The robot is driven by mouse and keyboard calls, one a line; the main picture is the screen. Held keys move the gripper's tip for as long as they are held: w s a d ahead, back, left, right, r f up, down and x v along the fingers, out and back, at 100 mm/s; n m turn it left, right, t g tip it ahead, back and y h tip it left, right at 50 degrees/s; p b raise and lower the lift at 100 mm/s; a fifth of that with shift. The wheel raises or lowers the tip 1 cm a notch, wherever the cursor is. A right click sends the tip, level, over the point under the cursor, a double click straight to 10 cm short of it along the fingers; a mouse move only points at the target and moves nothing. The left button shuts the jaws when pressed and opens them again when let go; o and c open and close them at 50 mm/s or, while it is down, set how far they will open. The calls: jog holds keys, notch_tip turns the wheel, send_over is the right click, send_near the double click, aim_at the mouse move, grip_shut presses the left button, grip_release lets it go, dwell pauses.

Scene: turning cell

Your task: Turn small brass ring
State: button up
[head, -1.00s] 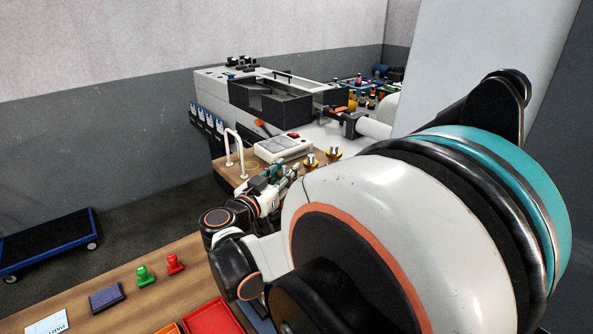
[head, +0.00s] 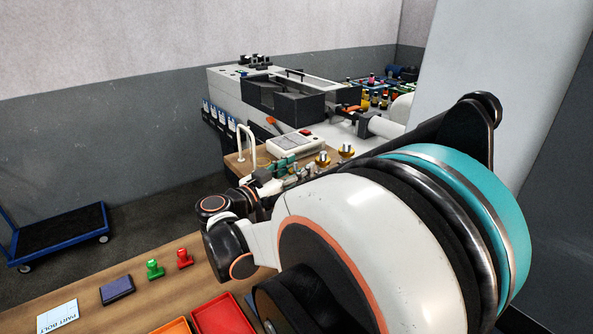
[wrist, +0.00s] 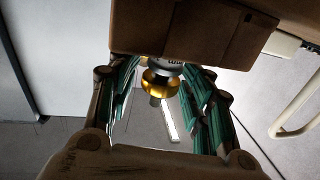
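Two small brass pieces with pale tops stand on the wooden bench beyond my arm in the head view, a nearer one (head: 322,159) and a farther one (head: 346,151). I cannot tell which is the small brass ring. In the wrist view a brass piece (wrist: 160,83) with a grey part at its top shows between the fingers, with clear gaps on both sides. My gripper (wrist: 164,100) is open and empty, its green finger pads apart. In the head view my gripper (head: 283,172) is low over the bench, left of the brass pieces, partly hidden by my arm.
A white box with a red button (head: 297,143) and a white hoop (head: 247,148) stand close behind my gripper. A grey-and-black machine (head: 275,92) is beyond. A nearer table carries green (head: 154,269) and red (head: 184,258) stamps and a red tray (head: 222,318). A blue trolley (head: 62,235) stands left.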

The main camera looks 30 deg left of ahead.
dwell(0.3)
jog(key=v, duration=1.2)
